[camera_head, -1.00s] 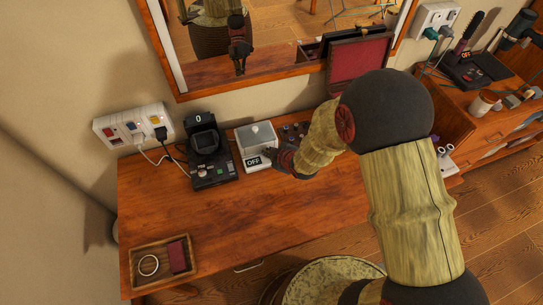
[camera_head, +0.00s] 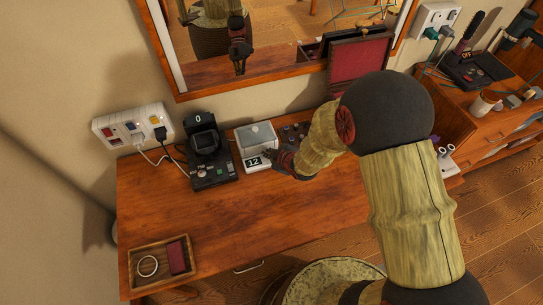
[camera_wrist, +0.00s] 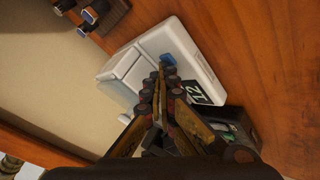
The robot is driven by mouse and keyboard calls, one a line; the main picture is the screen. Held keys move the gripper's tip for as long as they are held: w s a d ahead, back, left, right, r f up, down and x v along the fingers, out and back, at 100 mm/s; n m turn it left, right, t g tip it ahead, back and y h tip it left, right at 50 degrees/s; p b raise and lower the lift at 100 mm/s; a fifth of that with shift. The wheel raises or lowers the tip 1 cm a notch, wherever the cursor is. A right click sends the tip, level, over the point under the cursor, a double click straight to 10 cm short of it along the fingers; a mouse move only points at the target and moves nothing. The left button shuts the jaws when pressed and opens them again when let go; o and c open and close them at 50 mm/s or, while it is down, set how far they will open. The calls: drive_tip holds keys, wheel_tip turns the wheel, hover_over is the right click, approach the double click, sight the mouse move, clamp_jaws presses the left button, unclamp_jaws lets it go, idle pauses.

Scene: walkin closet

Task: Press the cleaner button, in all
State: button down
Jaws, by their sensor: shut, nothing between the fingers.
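The cleaner (camera_head: 256,134) is a small white box with a grey lid on the wooden desk. It also fills the middle of the wrist view (camera_wrist: 192,50). Its black display (camera_head: 253,162) reads 12. A blue button (camera_wrist: 168,58) shows on its white front panel in the wrist view. My gripper (camera_wrist: 165,72) is shut and empty, with its fingertips right at the button. The fingers hide part of the panel, and I cannot tell whether they touch the button. In the head view my gripper (camera_head: 271,155) is at the cleaner's front right corner.
A black device (camera_head: 208,155) with a display reading 0 stands just left of the cleaner. A socket panel (camera_head: 133,126) with plugs and cables is on the wall. A tray (camera_head: 150,283) holds a ring and a red item. An open red-lined box (camera_head: 358,75) stands behind my arm.

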drive_tip(key=shift+r+p, duration=0.45)
drive_tip(key=shift+r, duration=0.35)
drive_tip(key=shift+r+p, duration=1.75)
drive_tip(key=shift+r, duration=0.8)
drive_tip(key=shift+f, duration=0.1)
